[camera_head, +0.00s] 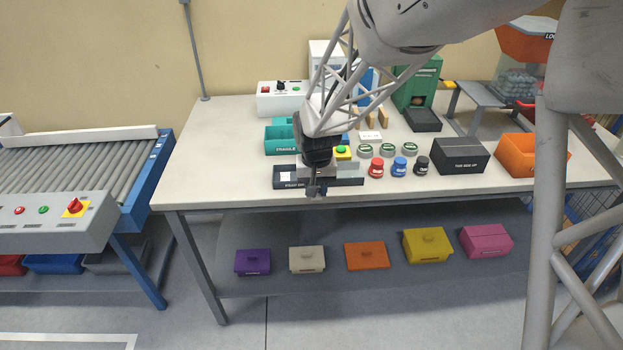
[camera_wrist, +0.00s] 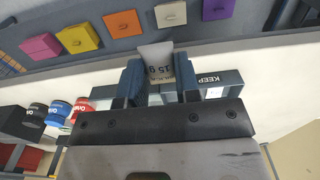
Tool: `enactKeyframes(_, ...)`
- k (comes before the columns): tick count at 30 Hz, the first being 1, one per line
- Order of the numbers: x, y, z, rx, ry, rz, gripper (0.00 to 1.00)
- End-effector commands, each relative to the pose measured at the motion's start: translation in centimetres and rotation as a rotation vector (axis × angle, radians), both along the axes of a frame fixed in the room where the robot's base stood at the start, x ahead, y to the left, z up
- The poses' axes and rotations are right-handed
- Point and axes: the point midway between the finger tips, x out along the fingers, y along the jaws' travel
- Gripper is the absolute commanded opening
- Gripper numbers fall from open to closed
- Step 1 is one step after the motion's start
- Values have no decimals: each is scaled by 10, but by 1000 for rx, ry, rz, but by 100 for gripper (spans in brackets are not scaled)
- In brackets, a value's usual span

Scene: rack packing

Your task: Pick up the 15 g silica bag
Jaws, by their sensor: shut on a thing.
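The 15 g silica bag (camera_wrist: 157,62) is a pale packet with dark "15 g" print, seen in the wrist view between the two dark fingers. My gripper (camera_wrist: 160,80) is shut on it, and the packet's plain end sticks out past the fingertips. In the head view my gripper (camera_head: 317,188) points down over the front edge of the table, at the dark tray (camera_head: 350,181). The bag itself cannot be made out in the head view. The wrist view shows part of a dark tray marked "KEEP" (camera_wrist: 216,78) beside the fingers.
Red (camera_head: 376,168), blue (camera_head: 399,167) and black (camera_head: 421,166) jars stand right of my gripper. A black box (camera_head: 461,157) and an orange bin (camera_head: 516,160) are further right. A teal bin (camera_head: 280,141) is behind. Several lidded boxes, one yellow (camera_head: 427,246), sit on the lower shelf.

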Motion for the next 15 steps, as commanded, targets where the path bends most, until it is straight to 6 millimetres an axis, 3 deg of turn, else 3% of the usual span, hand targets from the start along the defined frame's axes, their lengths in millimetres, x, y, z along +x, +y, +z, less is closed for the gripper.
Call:
enactKeyframes(6, -22, -4, 2, 0, 0, 0, 9)
enactKeyframes(15, -35, -7, 3, 0, 0, 0, 9)
